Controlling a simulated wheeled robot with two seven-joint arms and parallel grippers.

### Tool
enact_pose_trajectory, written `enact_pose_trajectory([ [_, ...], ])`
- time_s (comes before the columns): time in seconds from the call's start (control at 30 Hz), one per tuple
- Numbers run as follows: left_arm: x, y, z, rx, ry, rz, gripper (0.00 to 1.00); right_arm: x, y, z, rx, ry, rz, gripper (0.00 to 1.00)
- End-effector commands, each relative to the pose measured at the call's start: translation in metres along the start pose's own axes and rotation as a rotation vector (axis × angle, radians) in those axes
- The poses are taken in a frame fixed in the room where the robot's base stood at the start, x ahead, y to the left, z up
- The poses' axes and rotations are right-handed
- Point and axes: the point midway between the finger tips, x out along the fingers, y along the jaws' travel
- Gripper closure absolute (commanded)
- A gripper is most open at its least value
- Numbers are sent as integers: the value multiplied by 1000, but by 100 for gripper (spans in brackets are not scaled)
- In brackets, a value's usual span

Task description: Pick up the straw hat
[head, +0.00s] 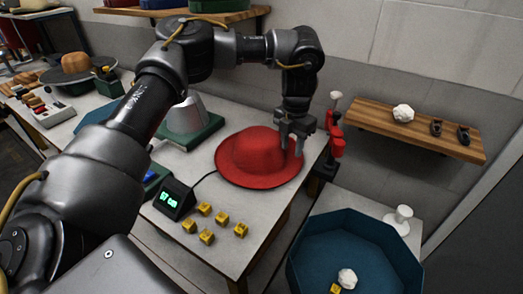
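A tan-brown hat (76,66), the only straw-coloured one, sits far left on the back bench. A red wide-brimmed hat (258,157) lies crown up on the near table (253,229). My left gripper (293,146) points down at the right side of the red hat, over its crown edge and brim. Its fingers look spread apart, with nothing clearly held. Whether they touch the red hat I cannot tell. My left arm crosses the picture well away from the tan hat. My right gripper is out of view.
Several yellow cubes (205,208) and a small display (174,199) stand at the table's front. A grey cone-shaped block on a green base (188,123) is behind. A red-and-black post (335,145) stands close right of the gripper. A blue bin (352,245) is lower right.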

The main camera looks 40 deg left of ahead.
Motion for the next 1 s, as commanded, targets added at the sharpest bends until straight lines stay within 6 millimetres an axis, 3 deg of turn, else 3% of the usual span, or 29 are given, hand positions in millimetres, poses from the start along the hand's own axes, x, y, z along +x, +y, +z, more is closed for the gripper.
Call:
enact_pose_trajectory([
  [0.3,46,-8,6,15,5,0,64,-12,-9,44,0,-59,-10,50],
  [0.43,55,-6,5,12,2,0,64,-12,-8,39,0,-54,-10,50],
  [0.67,64,-7,3,13,4,0,64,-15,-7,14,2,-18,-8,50],
  [1.0,106,-7,0,11,3,0,64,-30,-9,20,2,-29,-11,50],
])
